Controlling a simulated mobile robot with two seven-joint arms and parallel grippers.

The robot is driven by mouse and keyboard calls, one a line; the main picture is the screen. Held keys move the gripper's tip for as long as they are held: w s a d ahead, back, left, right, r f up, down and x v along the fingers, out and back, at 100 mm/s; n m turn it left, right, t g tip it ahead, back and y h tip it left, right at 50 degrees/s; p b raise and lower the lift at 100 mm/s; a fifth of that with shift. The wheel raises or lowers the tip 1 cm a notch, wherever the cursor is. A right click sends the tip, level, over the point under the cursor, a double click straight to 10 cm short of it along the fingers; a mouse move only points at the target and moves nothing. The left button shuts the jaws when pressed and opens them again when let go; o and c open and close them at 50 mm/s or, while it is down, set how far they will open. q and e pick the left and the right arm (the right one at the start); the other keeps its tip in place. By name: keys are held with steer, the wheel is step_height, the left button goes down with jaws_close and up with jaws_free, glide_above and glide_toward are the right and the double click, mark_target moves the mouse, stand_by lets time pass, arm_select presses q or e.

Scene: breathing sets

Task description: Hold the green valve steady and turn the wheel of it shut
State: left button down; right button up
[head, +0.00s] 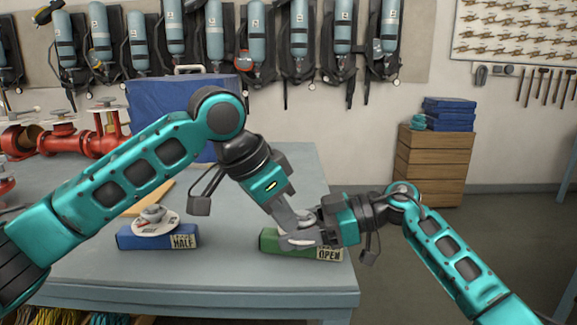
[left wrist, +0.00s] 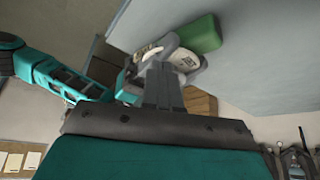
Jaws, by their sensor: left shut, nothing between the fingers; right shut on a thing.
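The green valve (head: 270,243) is a green block on the near right part of the table, with an OPEN label on its front. Its pale dial (head: 298,243) shows only in part; the wheel is mostly hidden behind my grippers. In the left wrist view the green block (left wrist: 206,34) and the lettered dial (left wrist: 187,62) lie beyond the fingers. My left gripper (head: 297,225) points down at the wheel from the upper left, shut and empty. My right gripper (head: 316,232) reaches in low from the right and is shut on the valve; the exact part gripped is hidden.
A blue valve (head: 130,240) labelled HALF stands to the left on the table (head: 210,275). Red pipework (head: 80,140) and a large blue case (head: 160,105) stand farther back. A wooden drawer unit (head: 433,165) is behind at right. The table front between the valves is clear.

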arm_select(q)
steer(key=shift+w+d+f, duration=0.1)
steer(key=shift+w+d, duration=0.1)
steer(key=shift+w, duration=0.1)
stand_by(0.4)
steer(key=shift+w+a, duration=0.15)
steer(key=shift+w+a+f, duration=0.15)
steer(key=shift+w+a, duration=0.35)
steer(key=shift+w, duration=0.15)
steer(key=shift+w+a, duration=0.15)
steer(key=shift+w, duration=0.15)
steer(key=shift+w, duration=0.2)
stand_by(0.4)
steer(key=shift+a, duration=0.35)
step_height(320, 180, up, 6)
steer(key=shift+s, duration=0.15)
stand_by(0.3)
